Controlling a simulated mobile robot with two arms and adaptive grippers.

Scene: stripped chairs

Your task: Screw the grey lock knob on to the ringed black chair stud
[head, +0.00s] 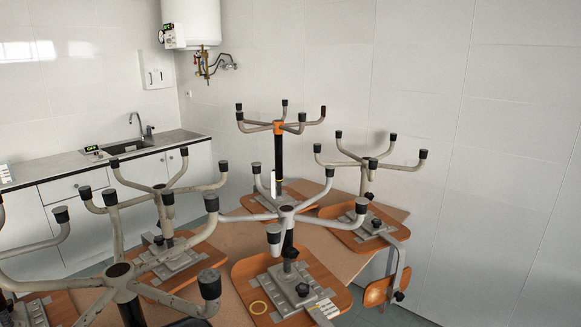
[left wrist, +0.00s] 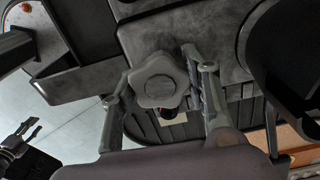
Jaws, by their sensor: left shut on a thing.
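The grey lock knob (left wrist: 159,84), a lobed star shape, shows in the left wrist view. My left gripper (left wrist: 156,72) is shut on it, with one finger on each side. I cannot tell which part is the ringed black stud. Neither gripper is clearly visible in the head view.
Several upturned chairs with star legs crowd the brown table (head: 226,245). One has an orange-banded column (head: 278,127). Leg ends such as this black cap (head: 209,284) stick up close in front. A sink counter (head: 105,157) stands at the back left. The right side is bare wall.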

